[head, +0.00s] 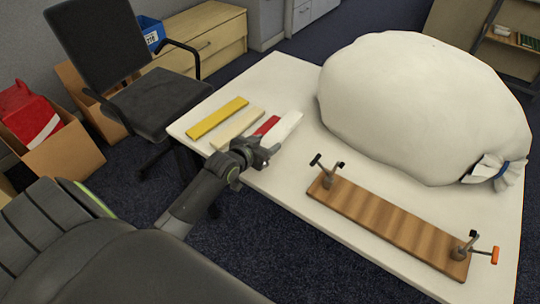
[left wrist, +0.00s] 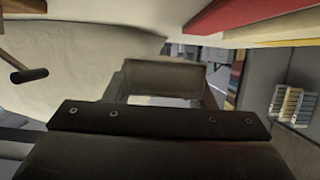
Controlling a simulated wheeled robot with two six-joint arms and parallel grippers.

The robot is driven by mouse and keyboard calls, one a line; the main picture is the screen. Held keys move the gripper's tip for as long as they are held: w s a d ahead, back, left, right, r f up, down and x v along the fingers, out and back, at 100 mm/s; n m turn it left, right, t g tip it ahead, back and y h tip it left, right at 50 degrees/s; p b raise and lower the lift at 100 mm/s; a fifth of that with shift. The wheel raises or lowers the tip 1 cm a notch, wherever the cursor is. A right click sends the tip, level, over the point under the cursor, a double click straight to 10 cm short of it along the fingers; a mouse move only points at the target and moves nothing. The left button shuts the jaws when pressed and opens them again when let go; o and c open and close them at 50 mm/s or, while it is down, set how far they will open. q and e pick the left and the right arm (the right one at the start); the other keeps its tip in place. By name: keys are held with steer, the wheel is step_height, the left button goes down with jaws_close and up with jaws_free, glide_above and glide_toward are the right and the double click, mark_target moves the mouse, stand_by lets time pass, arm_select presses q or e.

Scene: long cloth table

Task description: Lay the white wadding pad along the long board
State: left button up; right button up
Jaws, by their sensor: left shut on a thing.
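The white wadding pad (head: 284,127) is at the left gripper in the head view, beside the red strip. My left gripper (head: 266,152) is shut on it near the front edge of the table. The long board (head: 390,222), brown with a striped wood grain, lies along the table's front right, with a clamp at each end (head: 328,172) (head: 464,244). No pad lies on the board. My right gripper is in neither view.
Yellow (head: 217,117), cream (head: 237,129) and red (head: 267,126) strips lie at the table's left. A big white tied bag (head: 420,105) fills the back right. Bare white table (head: 290,165) lies between the gripper and the board. A black chair (head: 150,100) stands left.

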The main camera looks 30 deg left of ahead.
arm_select(q)
step_height(320, 180, down, 6)
steer(key=shift+f, duration=0.2)
steer(key=shift+b, duration=0.35)
steer(key=shift+f, duration=0.2)
steer(key=o, duration=0.9)
steer(key=shift+o, duration=0.2)
steer(key=shift+s, duration=0.1)
steer(key=d+v, duration=0.1)
steer(key=v, duration=1.6)
steer(key=shift+a, duration=0.25)
steer(key=shift+s, duration=0.15)
